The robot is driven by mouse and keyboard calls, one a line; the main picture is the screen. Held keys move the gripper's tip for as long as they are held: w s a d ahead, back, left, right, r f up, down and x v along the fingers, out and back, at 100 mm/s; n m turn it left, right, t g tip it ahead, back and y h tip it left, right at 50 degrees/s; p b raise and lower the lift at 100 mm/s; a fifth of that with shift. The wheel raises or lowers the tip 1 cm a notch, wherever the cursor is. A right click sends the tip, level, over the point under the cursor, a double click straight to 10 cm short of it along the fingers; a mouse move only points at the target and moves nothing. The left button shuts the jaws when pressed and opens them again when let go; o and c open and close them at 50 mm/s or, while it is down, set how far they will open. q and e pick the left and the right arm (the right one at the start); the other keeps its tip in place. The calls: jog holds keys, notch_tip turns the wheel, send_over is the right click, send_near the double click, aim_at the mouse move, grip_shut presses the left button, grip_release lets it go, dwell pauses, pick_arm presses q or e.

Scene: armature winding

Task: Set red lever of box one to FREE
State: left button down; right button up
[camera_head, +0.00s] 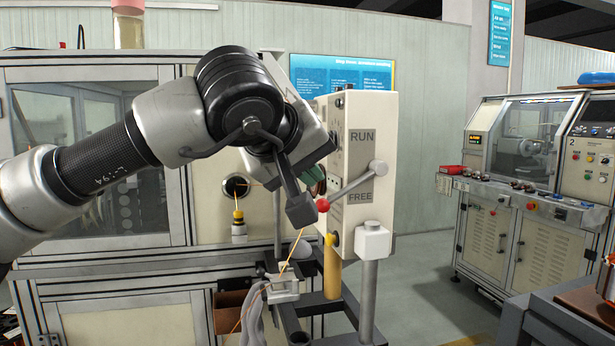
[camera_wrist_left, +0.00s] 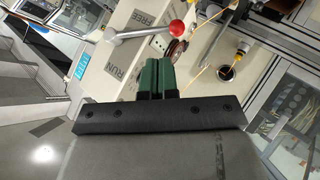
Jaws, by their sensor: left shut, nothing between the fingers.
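The box (camera_head: 358,110) has a RUN label (camera_head: 361,136) above a FREE label (camera_head: 360,197). Its lever (camera_head: 352,184) slants from a pivot at the right down-left past the upper edge of FREE, ending in a red knob (camera_head: 323,205). In the left wrist view the red knob (camera_wrist_left: 177,27) lies beyond the fingertips, with the rod running between RUN (camera_wrist_left: 115,66) and FREE (camera_wrist_left: 152,16). My left gripper (camera_head: 317,186) is shut and empty, its green fingers (camera_wrist_left: 156,64) close to the knob, apparently apart from it. My right gripper is not in view.
A yellow handle (camera_head: 331,268) hangs below the box, beside a grey post (camera_head: 369,290). An orange wire (camera_head: 290,255) runs from a yellow-tipped nozzle (camera_head: 238,216) area. A second machine (camera_head: 520,170) stands at the right, across open floor.

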pick_arm(q)
jog(key=a+b+v, duration=0.1)
jog(key=v, duration=0.8)
jog(key=shift+f, duration=0.35)
